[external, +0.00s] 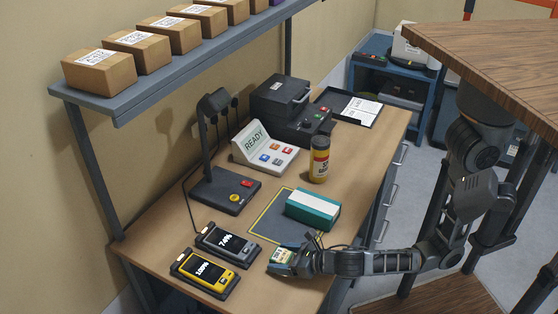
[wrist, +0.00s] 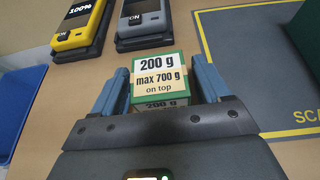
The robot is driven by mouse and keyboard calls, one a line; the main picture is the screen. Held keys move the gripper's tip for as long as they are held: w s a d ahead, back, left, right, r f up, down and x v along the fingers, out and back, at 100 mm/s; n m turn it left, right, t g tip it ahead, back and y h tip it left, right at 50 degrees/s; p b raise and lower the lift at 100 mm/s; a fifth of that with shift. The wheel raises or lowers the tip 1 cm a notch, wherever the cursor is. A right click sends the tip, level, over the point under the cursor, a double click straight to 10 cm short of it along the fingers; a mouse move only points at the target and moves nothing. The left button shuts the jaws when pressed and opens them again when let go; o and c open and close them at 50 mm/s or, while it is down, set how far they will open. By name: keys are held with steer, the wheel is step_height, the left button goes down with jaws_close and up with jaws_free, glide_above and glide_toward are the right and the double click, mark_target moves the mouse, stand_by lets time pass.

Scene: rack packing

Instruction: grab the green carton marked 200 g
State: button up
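The green carton (wrist: 137,86) has a label reading "200 g, max 700 g on top". In the external view the carton (external: 281,255) is at the near end of the workbench, right of the yellow handheld device. My gripper (wrist: 162,85) has its two blue fingers on either side of the carton, one left and one right. The fingers are very close to its sides; whether they press on it I cannot tell. In the external view my gripper (external: 285,266) reaches in from the right, low over the bench, and hides the carton's lower part.
A yellow device (external: 205,272) and a grey device (external: 228,243) lie left of the carton. A grey mat (external: 283,222) with a yellow border lies behind it, bearing a teal-and-white box (external: 313,208). A yellow jar (external: 319,160) stands farther back. A blue bin (wrist: 20,100) is at the wrist view's left.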

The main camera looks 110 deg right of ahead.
steer(key=c, duration=0.9)
steer(key=shift+c, duration=0.2)
steer(key=shift+r, duration=0.2)
